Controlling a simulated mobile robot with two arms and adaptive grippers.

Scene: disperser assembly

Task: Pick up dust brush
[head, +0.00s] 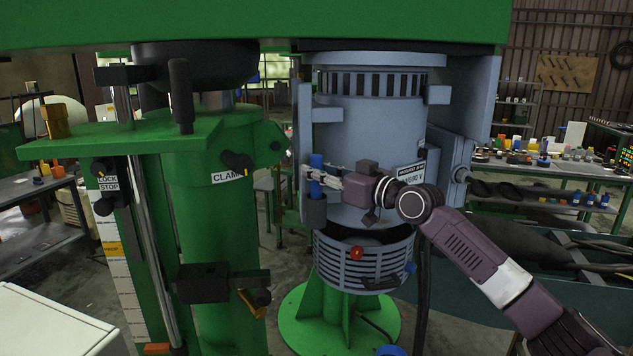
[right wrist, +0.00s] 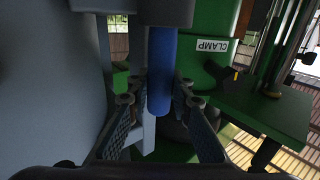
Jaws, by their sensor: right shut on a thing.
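The dust brush shows in the head view as an upright blue handle (head: 316,162) beside the grey motor housing. A dark grey cylinder (head: 316,212) sits at its lower end; I cannot tell if it is the brush head or a holder. My right gripper (head: 316,181) reaches in from the right and is shut on the handle. In the right wrist view, which is upside down, the blue handle (right wrist: 161,75) lies between the two fingers of the right gripper (right wrist: 158,100). The bristles cannot be made out. My left gripper is not in view.
The grey motor housing (head: 370,130) stands close behind my right gripper, above a green pedestal (head: 340,320). The green clamp column (head: 205,215) with levers stands to the left. A cluttered workbench (head: 560,168) is at the back right.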

